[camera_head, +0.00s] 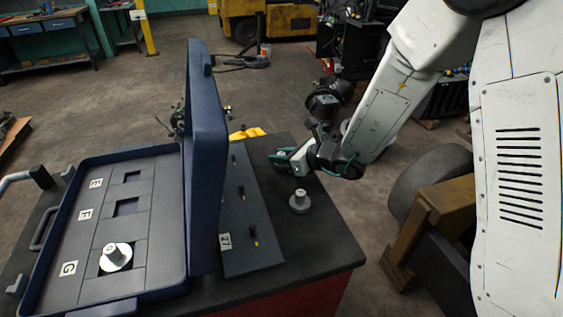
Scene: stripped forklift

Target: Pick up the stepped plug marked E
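A grey stepped plug (299,203), with a wide round base and a narrower top, stands upright on the dark table top (318,246). I cannot read any letter on it. A second pale stepped plug (116,258) sits in the compartment by the G label in the open blue case (171,266). The compartments by E (132,177) and F (127,207) look empty. My gripper (283,161) is above the table's far side, beyond the standing plug and apart from it. Its fingers are small and partly hidden by the wrist, so their opening is unclear.
The case's raised lid (206,160) stands as a tall wall left of a dark sloped panel (249,240) with several small pegs and a label. A yellow object (246,133) lies behind the panel. The table's front right is clear.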

